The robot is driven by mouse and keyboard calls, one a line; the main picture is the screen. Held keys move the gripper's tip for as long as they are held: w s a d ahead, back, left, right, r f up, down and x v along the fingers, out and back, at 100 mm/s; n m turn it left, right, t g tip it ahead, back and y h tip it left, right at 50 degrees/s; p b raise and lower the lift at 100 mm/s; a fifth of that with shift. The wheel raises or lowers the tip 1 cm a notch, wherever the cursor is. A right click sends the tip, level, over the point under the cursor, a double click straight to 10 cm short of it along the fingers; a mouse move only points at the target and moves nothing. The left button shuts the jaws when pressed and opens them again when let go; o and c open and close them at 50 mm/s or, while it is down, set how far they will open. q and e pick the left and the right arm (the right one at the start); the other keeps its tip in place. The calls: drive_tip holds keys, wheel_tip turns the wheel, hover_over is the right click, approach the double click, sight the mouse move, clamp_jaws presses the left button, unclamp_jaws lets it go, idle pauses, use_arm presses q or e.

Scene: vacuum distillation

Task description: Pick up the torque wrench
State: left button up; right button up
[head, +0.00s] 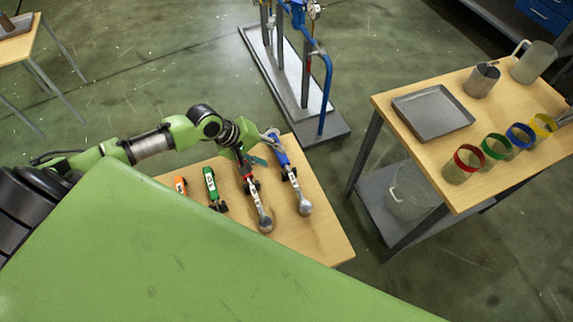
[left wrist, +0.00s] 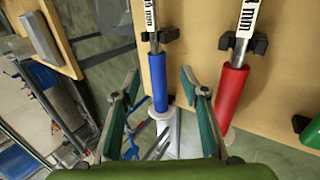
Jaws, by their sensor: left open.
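Several torque wrenches lie side by side on a small wooden table (head: 315,240). The blue-handled wrench (head: 281,156) is furthest right, and the red-handled one (head: 248,178) is to its left. The green-handled (head: 210,183) and orange-handled (head: 180,185) ones lie further left. My left gripper (head: 265,148) is open and empty at the handle end of the blue wrench. In the left wrist view, the blue handle (left wrist: 156,88) shows between the spread fingers of the gripper (left wrist: 161,78), with the red handle (left wrist: 231,92) just right of them. Contact cannot be told.
Black holders (left wrist: 244,43) support the wrenches. A second table (head: 420,165) at the right bears a grey tray (head: 432,112), metal jugs (head: 482,80) and several colour-rimmed cups (head: 464,164). A stand with a blue pipe (head: 325,95) rises behind the wrench table.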

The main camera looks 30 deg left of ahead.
sight(282, 159)
use_arm(q)
drive_tip(key=shift+w+p+x, duration=0.1)
drive_tip(key=shift+p+x, duration=0.25)
drive_tip(key=shift+x, duration=1.25)
drive_tip(key=shift+w+p+x, duration=0.15)
drive_tip(key=shift+p+x, duration=0.15)
drive_tip(key=shift+x, duration=1.25)
drive_tip(key=shift+s+r, duration=0.1)
drive_tip(key=shift+r, duration=0.05)
clamp_jaws()
drive_tip(key=shift+r, duration=0.1)
